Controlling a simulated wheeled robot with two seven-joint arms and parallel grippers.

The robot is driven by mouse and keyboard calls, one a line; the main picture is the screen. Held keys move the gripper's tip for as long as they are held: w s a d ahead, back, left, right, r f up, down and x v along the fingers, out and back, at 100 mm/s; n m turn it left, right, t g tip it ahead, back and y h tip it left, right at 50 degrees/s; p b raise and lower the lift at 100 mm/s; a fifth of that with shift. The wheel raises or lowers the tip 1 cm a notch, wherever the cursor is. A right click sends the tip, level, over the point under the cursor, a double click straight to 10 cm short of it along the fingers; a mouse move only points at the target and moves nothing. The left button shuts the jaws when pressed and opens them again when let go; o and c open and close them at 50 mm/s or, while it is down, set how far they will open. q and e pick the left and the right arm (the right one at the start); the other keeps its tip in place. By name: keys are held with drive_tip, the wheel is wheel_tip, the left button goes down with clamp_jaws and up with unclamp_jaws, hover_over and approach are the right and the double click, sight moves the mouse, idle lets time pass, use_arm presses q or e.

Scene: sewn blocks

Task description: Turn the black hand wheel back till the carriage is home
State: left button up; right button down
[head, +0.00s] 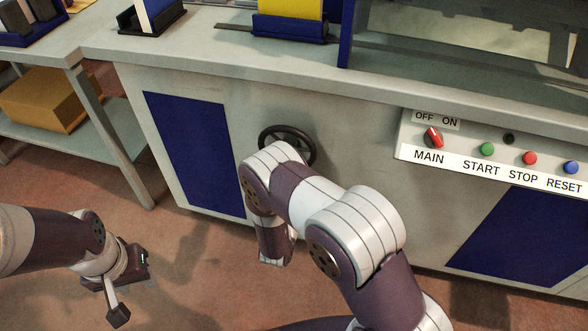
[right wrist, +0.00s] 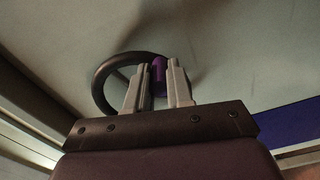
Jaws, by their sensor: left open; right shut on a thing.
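The black hand wheel (head: 287,130) is on the grey front panel of the machine, partly hidden by my right arm in the head view. In the right wrist view its dark rim (right wrist: 100,84) curves to the left of my right gripper (right wrist: 159,84). That gripper is shut on the wheel's purple handle (right wrist: 159,70), which stands between its two fingers. My left gripper (head: 121,286) is open and empty, low at the left, away from the machine. A blue holder (head: 289,29) with a yellow block sits on the bench top above the wheel; I cannot tell whether it is the carriage.
A control panel (head: 490,166) with a red MAIN switch and green, red and blue buttons is right of the wheel.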

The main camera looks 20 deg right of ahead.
drive_tip(key=shift+s+d+r+n+p, duration=0.2)
drive_tip(key=shift+r+n+p, duration=0.25)
drive_tip(key=shift+n+p, duration=0.4)
drive_tip(key=shift+s+d+r+n+p, duration=0.15)
drive_tip(key=shift+d+r+n+p, duration=0.25)
drive_tip(key=shift+n+p, duration=0.35)
drive_tip(key=shift+s+d+r+n+p, duration=0.15)
drive_tip(key=shift+r+n+p, duration=0.35)
drive_tip(key=shift+n+p, duration=0.35)
drive_tip(key=c, duration=1)
unclamp_jaws()
drive_tip(key=shift+p+v, duration=0.9)
drive_tip(key=shift+v, duration=5.5)
